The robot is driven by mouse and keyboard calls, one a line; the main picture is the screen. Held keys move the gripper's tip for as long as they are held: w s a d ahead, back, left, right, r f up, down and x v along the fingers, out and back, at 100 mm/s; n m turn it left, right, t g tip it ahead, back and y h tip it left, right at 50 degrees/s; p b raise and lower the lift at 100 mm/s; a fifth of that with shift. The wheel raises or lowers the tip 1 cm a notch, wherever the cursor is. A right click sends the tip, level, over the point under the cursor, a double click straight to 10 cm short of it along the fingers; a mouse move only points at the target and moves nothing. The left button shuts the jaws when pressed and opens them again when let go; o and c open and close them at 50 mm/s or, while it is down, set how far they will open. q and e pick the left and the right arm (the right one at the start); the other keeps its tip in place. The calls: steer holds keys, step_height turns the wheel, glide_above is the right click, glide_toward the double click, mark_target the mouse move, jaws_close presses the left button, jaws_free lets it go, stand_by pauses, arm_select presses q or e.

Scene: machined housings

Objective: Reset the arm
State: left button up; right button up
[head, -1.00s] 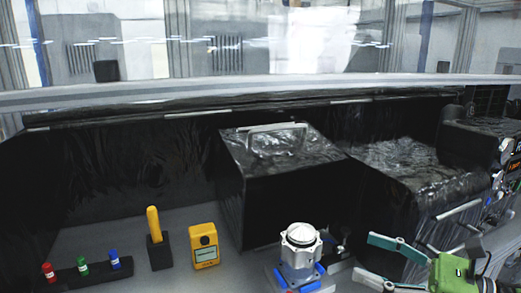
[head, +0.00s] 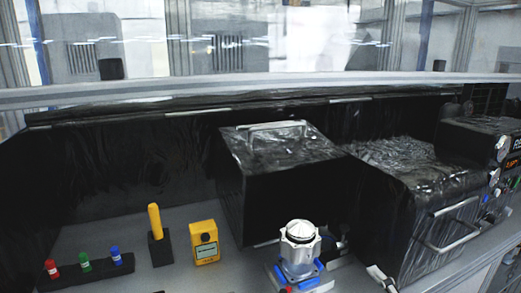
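Neither of my grippers shows in the head view now, and no arm is in the picture. A silver-white machined housing (head: 299,243) stands upright on a base with blue clamps (head: 305,276) at the lower middle. Nothing of mine touches it.
A yellow meter (head: 204,242), a yellow-handled tool in a black holder (head: 158,236) and a black rack (head: 92,267) with red, green and blue pieces stand at left. A black box with a handle (head: 287,180) is behind the housing. A black machine with a front handle (head: 440,228) stands at right.

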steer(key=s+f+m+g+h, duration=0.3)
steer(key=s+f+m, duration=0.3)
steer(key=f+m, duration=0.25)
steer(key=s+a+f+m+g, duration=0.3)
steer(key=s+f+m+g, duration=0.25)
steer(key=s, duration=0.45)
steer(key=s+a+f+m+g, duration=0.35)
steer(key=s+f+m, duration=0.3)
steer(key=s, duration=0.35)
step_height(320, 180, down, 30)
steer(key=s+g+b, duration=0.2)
steer(key=b, duration=0.3)
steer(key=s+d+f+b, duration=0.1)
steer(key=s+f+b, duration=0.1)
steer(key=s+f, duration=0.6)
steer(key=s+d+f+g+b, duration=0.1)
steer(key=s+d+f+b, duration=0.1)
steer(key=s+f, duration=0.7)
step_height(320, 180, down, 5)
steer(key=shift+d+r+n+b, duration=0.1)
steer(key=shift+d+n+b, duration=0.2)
steer(key=shift+b, duration=0.2)
